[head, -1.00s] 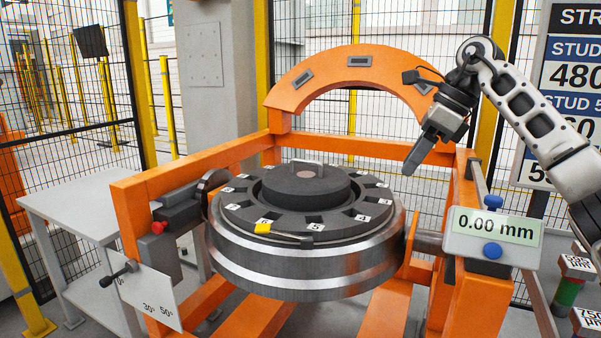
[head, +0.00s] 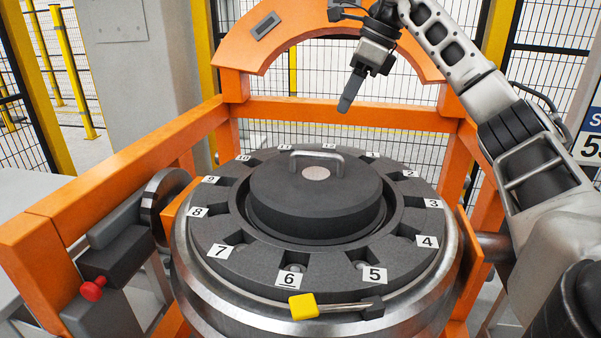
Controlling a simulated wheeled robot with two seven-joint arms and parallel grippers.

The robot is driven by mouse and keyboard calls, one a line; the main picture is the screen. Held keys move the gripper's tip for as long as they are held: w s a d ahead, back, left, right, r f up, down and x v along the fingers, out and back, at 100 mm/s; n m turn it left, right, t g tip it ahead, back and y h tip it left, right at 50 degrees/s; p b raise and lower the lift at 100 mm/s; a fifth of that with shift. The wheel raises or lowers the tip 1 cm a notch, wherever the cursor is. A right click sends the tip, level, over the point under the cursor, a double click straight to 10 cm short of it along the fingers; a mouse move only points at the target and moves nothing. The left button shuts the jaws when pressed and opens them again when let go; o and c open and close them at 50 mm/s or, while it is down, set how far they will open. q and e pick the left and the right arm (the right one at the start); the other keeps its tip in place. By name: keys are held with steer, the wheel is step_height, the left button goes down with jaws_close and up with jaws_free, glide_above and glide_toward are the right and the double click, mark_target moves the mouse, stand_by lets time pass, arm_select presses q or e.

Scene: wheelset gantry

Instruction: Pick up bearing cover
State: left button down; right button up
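The bearing cover (head: 300,201) is a dark grey round disc with a metal handle (head: 316,157) and a pale round spot on top. It sits in the middle of a dark ring with numbered slots (head: 222,230), on the large metal wheel (head: 205,302). My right gripper (head: 346,104) is above and slightly right of the handle, pointing down and apart from the cover. Its fingers overlap in this side-on view, so their opening is unclear. My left gripper is out of view.
The orange gantry frame (head: 345,112) surrounds the wheel, with an orange arch (head: 262,45) behind. A grey box with a red knob (head: 93,289) stands at the left.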

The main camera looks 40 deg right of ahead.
mark_target(317, 155)
steer(key=x, duration=0.8)
steer(key=shift+s+f+b, duration=0.1)
steer(key=shift+s+b, duration=0.2)
steer(key=shift+b, duration=0.05)
steer(key=shift+a+x, duration=0.15)
steer(key=shift+x, duration=1.3)
steer(key=shift+a+x, duration=0.15)
steer(key=shift+x, duration=1.3)
steer(key=shift+w, duration=0.15)
jaws_close()
steer(key=shift+r, duration=0.2)
